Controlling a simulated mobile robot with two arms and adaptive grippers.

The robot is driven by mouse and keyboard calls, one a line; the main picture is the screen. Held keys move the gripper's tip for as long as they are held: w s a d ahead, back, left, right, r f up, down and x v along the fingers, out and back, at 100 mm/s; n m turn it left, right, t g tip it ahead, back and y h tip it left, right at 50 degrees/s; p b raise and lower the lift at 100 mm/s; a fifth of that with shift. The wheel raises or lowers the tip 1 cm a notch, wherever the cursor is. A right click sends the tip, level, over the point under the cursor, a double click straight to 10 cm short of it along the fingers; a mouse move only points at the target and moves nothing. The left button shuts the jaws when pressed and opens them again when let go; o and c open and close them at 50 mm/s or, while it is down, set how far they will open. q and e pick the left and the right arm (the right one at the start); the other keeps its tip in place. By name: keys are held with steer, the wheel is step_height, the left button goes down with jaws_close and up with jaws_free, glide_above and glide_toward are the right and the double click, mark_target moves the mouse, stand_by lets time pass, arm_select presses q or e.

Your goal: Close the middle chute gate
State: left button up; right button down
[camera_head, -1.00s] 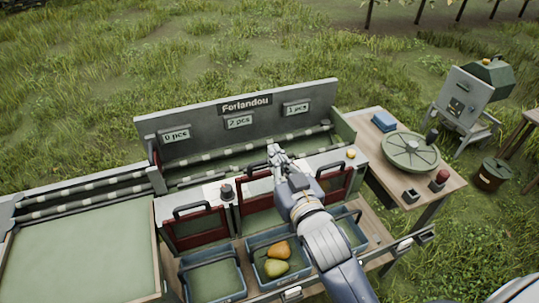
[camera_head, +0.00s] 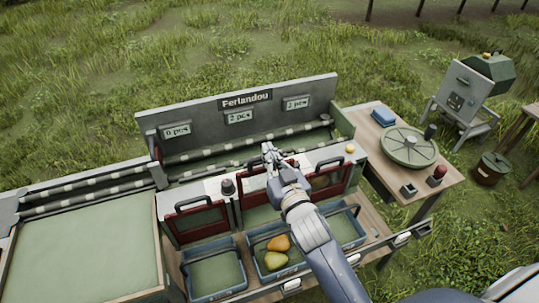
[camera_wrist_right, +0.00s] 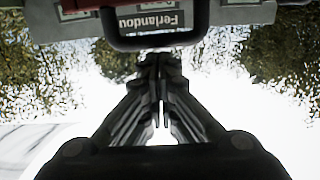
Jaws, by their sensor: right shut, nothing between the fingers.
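The middle chute gate (camera_head: 250,189) is a red-framed panel with a black handle on top, partly hidden behind my right gripper and arm. It looks raised compared with the left gate (camera_head: 200,221). My right gripper (camera_head: 268,150) is shut and empty at the middle gate's top, by its handle. In the right wrist view the shut fingertips (camera_wrist_right: 152,60) point at the black handle bar (camera_wrist_right: 155,42), which crosses just beyond them; I cannot tell whether they touch. A bit of red gate frame shows at the top left there. My left gripper is not in view.
The right gate (camera_head: 330,181) stands beside my arm. Blue crates stand below the gates; the middle crate (camera_head: 254,272) holds two pears. A black knob (camera_head: 228,187) sits between the left and middle gates. A side table (camera_head: 380,140) with a round green disc stands right.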

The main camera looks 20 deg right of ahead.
mark_target(266, 175)
step_height(266, 175, down, 10)
steer(key=b, duration=0.6)
steer(key=shift+f, duration=0.25)
